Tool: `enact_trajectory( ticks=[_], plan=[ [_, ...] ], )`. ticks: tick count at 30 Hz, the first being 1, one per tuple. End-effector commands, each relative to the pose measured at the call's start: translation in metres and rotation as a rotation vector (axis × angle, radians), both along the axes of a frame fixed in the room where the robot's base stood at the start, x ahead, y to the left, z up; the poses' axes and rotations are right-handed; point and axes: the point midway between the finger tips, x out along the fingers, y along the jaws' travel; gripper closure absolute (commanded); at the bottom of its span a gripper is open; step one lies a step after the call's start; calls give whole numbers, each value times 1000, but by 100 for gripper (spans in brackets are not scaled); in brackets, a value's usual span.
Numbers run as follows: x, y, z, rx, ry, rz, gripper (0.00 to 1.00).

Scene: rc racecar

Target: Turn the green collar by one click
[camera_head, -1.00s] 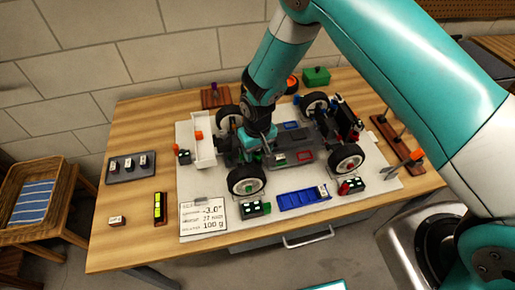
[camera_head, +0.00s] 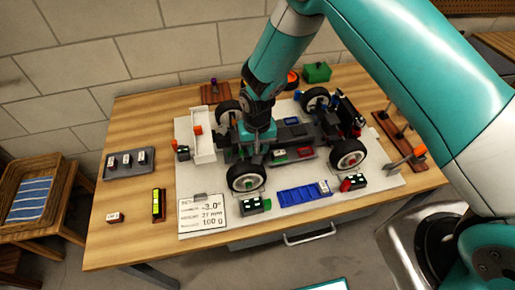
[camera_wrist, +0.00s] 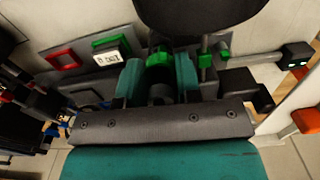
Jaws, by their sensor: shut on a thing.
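The green collar (camera_wrist: 160,59) sits between the two teal fingers of my gripper (camera_wrist: 158,78) in the wrist view, on a dark rod-like part. My gripper is shut on it. Other green fittings (camera_wrist: 206,60) stand just right of the right finger, on a thin upright rod. In the head view my gripper (camera_head: 258,132) reaches down into the left part of the racecar chassis (camera_head: 305,147), between its left wheels. The collar itself is hidden there behind the gripper.
A black wheel (camera_wrist: 195,12) fills the top of the wrist view. A white label in a green frame (camera_wrist: 107,55) and a red frame (camera_wrist: 63,60) lie to the left. In the head view a blue tray (camera_head: 303,194) and a readout card (camera_head: 203,214) lie along the front.

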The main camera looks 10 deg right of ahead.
Motion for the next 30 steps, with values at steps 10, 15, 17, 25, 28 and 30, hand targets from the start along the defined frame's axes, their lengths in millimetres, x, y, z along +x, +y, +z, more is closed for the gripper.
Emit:
enact_trajectory(
  ticks=[10, 15, 17, 25, 28, 30],
  plan=[
    [0, 0, 0, -1, 1, -103, 92],
    [0, 0, 0, -1, 1, -102, 55],
    [0, 0, 0, 0, 1, -102, 43],
    [0, 0, 1, 0, 0, -101, 43],
    [1, 1, 6, 1, -2, -101, 43],
    [1, 1, 14, 2, -3, -100, 43]
  ],
)
